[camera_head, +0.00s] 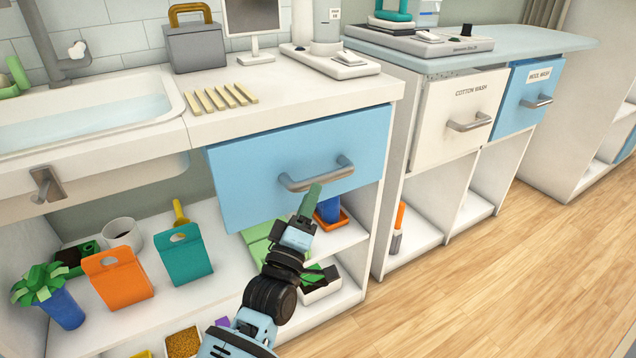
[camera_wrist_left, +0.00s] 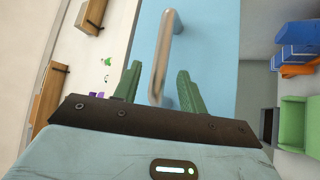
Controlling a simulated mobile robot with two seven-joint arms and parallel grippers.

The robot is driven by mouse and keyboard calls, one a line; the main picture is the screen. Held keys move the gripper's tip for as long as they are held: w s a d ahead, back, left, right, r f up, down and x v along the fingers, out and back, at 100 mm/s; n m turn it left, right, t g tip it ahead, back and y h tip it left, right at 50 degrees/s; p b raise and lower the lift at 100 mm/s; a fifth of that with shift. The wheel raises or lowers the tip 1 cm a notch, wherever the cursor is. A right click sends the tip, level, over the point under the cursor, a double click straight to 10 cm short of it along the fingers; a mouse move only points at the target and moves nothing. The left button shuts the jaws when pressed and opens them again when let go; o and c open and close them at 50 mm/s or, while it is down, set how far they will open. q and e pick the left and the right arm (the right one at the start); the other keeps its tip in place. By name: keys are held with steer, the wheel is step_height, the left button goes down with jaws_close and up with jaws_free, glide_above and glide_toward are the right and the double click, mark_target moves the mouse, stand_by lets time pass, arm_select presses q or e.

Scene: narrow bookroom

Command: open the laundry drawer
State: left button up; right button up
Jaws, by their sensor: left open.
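A blue drawer front (camera_head: 255,150) with a grey bar handle (camera_head: 318,177) sits under the white counter and looks shut. No label shows on it. My left gripper (camera_head: 310,192) is at this handle, its green fingers open. In the left wrist view the handle (camera_wrist_left: 166,45) runs between the two open fingers (camera_wrist_left: 157,85) of my left gripper, in front of the blue drawer front (camera_wrist_left: 212,40). I cannot tell whether a finger touches the bar. To the right are a white drawer labelled COTTON WASH (camera_head: 450,130) and a blue drawer labelled WOOL WASH (camera_head: 520,105), both looking shut. My right gripper is not in view.
Open shelves below hold an orange bag (camera_head: 118,280), a teal bag (camera_head: 186,256) and a blue pot with a plant (camera_head: 62,307). A sink (camera_head: 90,115) is at the left. The wooden floor (camera_head: 450,290) at the right is clear.

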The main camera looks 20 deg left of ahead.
mark_target(317, 181)
arm_select(q)
steer(key=x, duration=0.3)
steer(key=shift+w+b, duration=0.35)
steer(key=shift+b, duration=0.05)
steer(key=shift+w+r, duration=0.35)
steer(key=shift+w, duration=0.25)
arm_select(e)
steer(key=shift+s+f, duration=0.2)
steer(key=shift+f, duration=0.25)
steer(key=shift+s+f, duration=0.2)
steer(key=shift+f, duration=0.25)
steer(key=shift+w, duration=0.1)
arm_select(q)
steer(key=c, duration=0.5)
jaws_close()
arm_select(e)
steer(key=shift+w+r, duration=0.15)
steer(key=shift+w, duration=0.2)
